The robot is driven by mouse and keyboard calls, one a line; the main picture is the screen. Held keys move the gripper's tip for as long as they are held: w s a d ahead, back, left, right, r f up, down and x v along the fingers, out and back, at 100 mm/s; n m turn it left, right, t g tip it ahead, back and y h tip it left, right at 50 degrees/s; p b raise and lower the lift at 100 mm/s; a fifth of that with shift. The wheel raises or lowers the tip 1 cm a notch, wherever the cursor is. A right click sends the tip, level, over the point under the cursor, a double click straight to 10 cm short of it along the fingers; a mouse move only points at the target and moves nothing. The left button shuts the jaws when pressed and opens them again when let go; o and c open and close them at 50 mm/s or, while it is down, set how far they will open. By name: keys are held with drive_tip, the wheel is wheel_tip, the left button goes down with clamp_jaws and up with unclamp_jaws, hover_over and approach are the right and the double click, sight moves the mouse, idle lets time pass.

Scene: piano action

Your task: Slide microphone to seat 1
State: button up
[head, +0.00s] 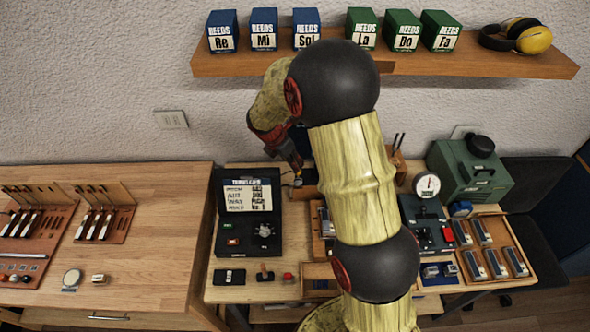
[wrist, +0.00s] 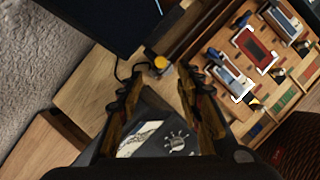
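A small orange-topped piece with a black cable (wrist: 161,63), perhaps the microphone, sits on or beside a dark wooden strip in the wrist view. My gripper (wrist: 160,76) points toward it with its two fingers apart. The piece appears between and just beyond the fingertips, with no clear contact. In the head view my gripper (head: 292,160) hangs low behind the laptop-like tester, at the back of the middle bench. I cannot read any seat markings.
The open tester case with its lit screen (head: 249,196) stands left of my gripper. A wooden tray of parts (wrist: 262,60) lies to the right in the wrist view. A green machine (head: 470,170) and a dial gauge (head: 427,185) stand right. A shelf (head: 225,65) with reed boxes hangs above.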

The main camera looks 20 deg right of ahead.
sight(298, 178)
drive_tip(key=x, duration=0.7)
drive_tip(key=shift+d+f+b, duration=0.1)
drive_tip(key=shift+f+b, duration=0.15)
drive_tip(key=shift+b, duration=0.1)
drive_tip(key=shift+c, duration=0.2)
clamp_jaws()
idle(0.4)
